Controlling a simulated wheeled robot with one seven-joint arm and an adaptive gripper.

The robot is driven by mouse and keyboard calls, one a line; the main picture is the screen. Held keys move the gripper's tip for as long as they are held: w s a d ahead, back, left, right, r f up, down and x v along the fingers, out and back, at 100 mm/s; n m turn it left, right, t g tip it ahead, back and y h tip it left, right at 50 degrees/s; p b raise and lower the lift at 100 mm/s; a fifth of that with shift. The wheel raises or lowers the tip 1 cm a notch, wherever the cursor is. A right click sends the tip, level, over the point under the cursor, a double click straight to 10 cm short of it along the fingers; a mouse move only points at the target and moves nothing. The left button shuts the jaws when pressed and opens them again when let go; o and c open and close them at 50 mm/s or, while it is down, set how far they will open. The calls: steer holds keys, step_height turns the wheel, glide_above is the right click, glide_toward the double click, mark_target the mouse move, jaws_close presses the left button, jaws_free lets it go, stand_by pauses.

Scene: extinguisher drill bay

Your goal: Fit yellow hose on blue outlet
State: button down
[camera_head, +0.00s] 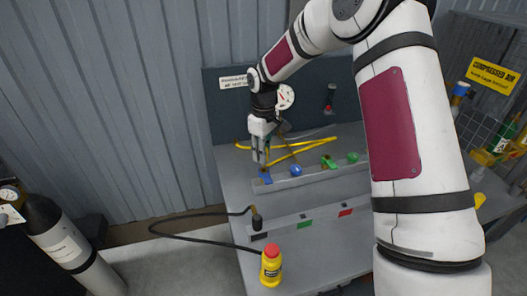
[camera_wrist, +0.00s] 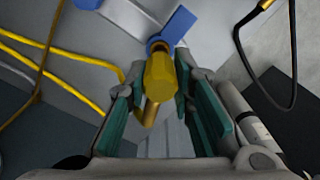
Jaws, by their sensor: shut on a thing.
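The yellow hose (camera_head: 293,152) lies in loops on the grey bench behind the valve rail. Its hexagonal yellow end fitting (camera_wrist: 158,80) is between the teal pads of my gripper (camera_wrist: 160,105), which is shut on it. My gripper (camera_head: 260,158) points down at the left end of the rail. The blue outlet (camera_head: 265,177) is just below the fingertips. In the wrist view, the blue outlet (camera_wrist: 158,47) with its flat blue lever (camera_wrist: 179,25) lies straight beyond the fitting, roughly in line. I cannot tell whether the fitting touches it or is on it.
A blue round knob (camera_head: 296,170), a green valve (camera_head: 328,162) and a green knob (camera_head: 353,158) follow along the rail. A black hose (camera_head: 190,215) ends at a fitting near the front rail.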

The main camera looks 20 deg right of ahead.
steer(key=shift+f+b, duration=0.6)
steer(key=shift+f, duration=1.25)
stand_by(1.1)
steer(key=c, duration=1.3)
jaws_free()
step_height(320, 180, up, 12)
steer(key=shift+f, duration=0.15)
steer(key=s+r+m+t+h, duration=0.1)
steer(key=s+r+m+t, duration=0.15)
steer(key=s+r, duration=1.2)
steer(key=s+m, duration=0.1)
steer(key=s, duration=0.6)
steer(key=s+f+m+t, duration=0.1)
steer(key=s+m, duration=0.1)
steer(key=s, duration=0.4)
steer(key=s+m+t+y, duration=0.1)
steer(key=s, duration=0.6)
steer(key=shift+s+d+f+m, duration=0.15)
steer(key=shift+s+f+m, duration=0.1)
steer(key=shift+s+m, duration=0.1)
